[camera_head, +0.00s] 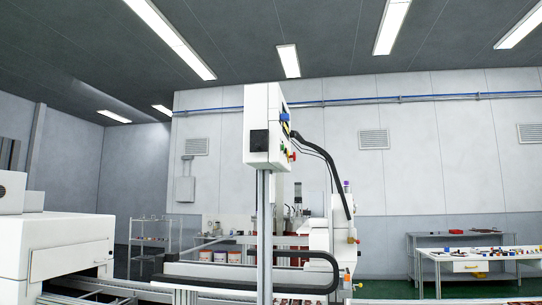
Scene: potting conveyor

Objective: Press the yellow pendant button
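A white control box (259,146) stands high on a grey post (265,235) in the middle of the view, seen mostly from its side. Its narrow right face carries a small blue patch (284,117), a yellowish patch just below it, and small red and green parts (291,156) lower down. These are too small and too edge-on for me to tell which is the yellow pendant button. I cannot make out my gripper in this view.
A white machine housing (60,250) stands at the left beside a conveyor. White machinery (325,235) with a thick black cable (335,165) stands behind and right of the post. A worktable (470,266) with small items is at the right. Green floor shows there.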

